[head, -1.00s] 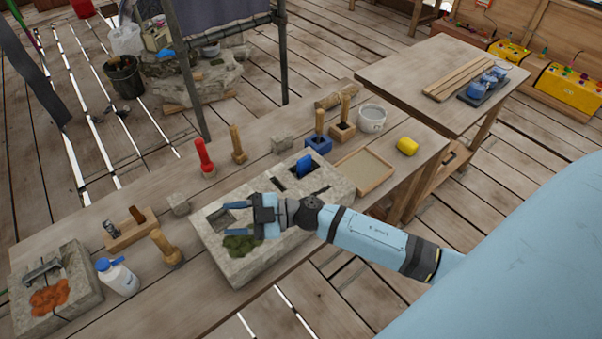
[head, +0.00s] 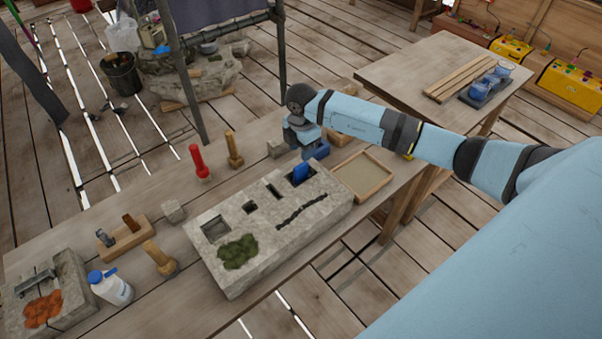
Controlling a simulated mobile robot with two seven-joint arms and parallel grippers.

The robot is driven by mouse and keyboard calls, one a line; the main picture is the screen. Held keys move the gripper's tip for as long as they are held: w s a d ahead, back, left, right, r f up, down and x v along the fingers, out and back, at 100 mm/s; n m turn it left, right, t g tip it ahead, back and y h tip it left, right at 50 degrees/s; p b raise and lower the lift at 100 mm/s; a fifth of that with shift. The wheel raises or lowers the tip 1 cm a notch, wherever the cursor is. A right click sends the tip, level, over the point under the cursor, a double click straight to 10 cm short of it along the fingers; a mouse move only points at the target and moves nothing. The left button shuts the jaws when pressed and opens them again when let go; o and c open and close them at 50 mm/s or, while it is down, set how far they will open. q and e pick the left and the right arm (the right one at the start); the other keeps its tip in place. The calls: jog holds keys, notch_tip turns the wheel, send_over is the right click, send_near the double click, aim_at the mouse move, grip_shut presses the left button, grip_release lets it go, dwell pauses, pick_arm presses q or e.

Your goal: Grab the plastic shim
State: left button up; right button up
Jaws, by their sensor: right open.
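A blue piece that looks like the plastic shim (head: 300,174) stands upright in a slot at the far right end of the grey stone block (head: 250,268). My right gripper (head: 304,153) points down just above and behind the shim. It is open; its fingertips are small and partly hidden, and I cannot tell whether they touch the shim. My left gripper is not in view.
The block has other openings and a green moss patch (head: 238,252). A shallow wooden tray (head: 361,176) lies right of it. Behind stand a red-handled tool (head: 200,163) and a wooden-handled tool (head: 234,150). My right arm covers things at the back right.

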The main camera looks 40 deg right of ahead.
aim_at(301, 165)
notch_tip(301, 165, down, 3)
jog(key=shift+r+b, duration=0.15)
jog(key=shift+b, duration=0.6)
jog(key=shift+f, duration=0.25)
jog(key=shift+w+f+b, duration=0.1)
jog(key=shift+f+b, duration=0.3)
jog(key=shift+b, duration=0.15)
notch_tip(301, 165, down, 4)
jog(key=b, duration=0.3)
jog(key=shift+w+f, duration=0.15)
jog(key=shift+f, duration=0.05)
jog(key=shift+r, duration=0.1)
jog(key=shift+c, duration=0.2)
jog(key=c, duration=0.7)
grip_shut()
